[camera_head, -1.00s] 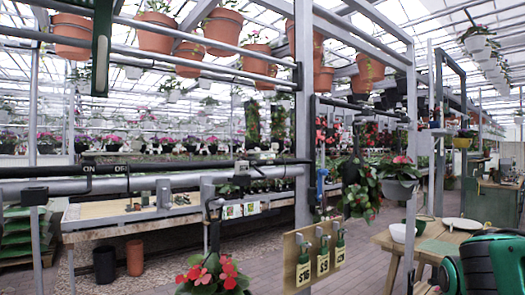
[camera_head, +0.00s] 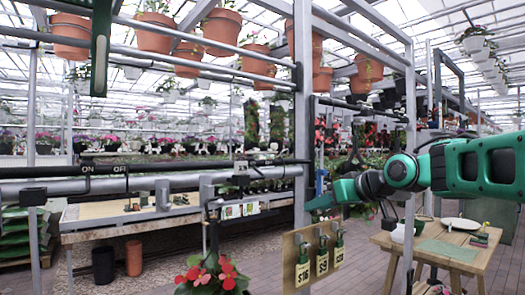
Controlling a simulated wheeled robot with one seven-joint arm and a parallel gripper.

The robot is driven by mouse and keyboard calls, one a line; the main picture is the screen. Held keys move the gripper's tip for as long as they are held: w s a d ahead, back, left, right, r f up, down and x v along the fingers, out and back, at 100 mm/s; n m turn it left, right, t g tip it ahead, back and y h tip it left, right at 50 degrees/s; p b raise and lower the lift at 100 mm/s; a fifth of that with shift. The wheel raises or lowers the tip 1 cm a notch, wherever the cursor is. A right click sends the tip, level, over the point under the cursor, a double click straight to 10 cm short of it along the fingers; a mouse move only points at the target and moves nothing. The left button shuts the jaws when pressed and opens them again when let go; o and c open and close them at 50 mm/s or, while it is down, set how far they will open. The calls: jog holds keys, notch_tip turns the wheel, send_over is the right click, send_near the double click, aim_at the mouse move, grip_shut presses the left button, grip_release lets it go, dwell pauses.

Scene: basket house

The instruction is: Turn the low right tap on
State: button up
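My green arm reaches in from the right, and my gripper (camera_head: 318,203) points left beside the grey upright post. The fingers are small and seen edge-on, so I cannot tell whether they are open or shut. A small blue fitting, perhaps a tap (camera_head: 321,180), shows on the right of the post, just above my gripper. Its lower part is hidden behind my gripper and wrist. I cannot tell whether they touch. A grey pipe (camera_head: 130,186) with "ON" and "OFF" labels runs across the left. I cannot tell for certain which fitting is the low right tap.
A wooden board with price-tagged hooks (camera_head: 312,258) hangs below my gripper. Red flowers (camera_head: 212,275) hang at lower centre. A wooden table (camera_head: 440,250) stands at right. Terracotta pots (camera_head: 222,28) hang overhead. The paved floor between the benches is open.

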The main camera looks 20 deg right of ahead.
jog(key=w+a+r+n+t+y, duration=0.1)
jog(key=a+r+n+t+y, duration=0.2)
jog(key=r, duration=0.5)
jog(key=w+a+r+n+y, duration=0.1)
jog(key=w+a+r+y, duration=0.2)
jog(key=r, duration=0.5)
jog(key=s+a+x, duration=0.1)
jog(key=x, duration=0.9)
jog(key=shift+a+f, duration=0.15)
grip_shut()
